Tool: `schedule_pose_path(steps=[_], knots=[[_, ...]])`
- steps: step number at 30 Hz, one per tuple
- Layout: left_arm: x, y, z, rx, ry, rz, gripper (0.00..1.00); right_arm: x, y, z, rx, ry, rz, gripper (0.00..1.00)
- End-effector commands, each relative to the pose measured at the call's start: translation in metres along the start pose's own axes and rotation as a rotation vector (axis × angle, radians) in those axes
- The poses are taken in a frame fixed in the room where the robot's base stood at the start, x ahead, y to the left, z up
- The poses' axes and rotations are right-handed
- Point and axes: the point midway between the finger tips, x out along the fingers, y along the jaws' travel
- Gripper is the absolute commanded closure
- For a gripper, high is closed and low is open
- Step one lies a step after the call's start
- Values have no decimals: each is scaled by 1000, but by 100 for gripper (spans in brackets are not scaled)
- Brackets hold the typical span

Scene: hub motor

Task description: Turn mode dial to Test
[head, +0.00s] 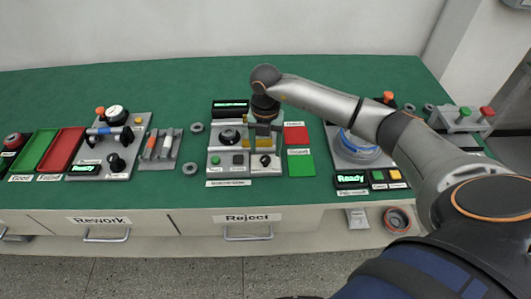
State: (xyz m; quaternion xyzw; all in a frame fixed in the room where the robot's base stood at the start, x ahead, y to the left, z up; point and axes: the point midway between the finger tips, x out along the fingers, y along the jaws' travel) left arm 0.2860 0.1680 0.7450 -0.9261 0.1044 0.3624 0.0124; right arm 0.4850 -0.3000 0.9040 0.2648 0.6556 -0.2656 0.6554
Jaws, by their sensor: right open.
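The center station (214,170) stands on the green bench top. A small black dial (265,161) sits at its lower right on a pale plate, with a label too small to read below it. I cannot tell for certain that this is the mode dial, or where it points. My right gripper (262,146) reaches over the station from the right, pointing down, with its jaws open just behind the small dial. I cannot tell whether it touches anything. A round black part (229,136) sits to its left. My left gripper is out of view.
A red pad (296,134) and a green pad (300,165) lie right of the station. A station with a blue ring (358,149) and a lit Ready display (351,180) stands further right, under my arm. Another station (134,133) with a black knob (116,162) stands left.

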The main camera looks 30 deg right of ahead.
Motion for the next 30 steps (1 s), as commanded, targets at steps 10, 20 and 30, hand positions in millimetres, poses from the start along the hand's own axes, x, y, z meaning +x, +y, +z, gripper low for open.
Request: schedule_pose_path(steps=[10, 20, 30], knots=[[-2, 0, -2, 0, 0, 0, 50, 35, 0, 0, -1, 0, 1, 31], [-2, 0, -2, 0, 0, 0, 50, 36, 0, 0, -1, 0, 1, 38], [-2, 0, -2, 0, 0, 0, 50, 36, 0, 0, -1, 0, 1, 76]])
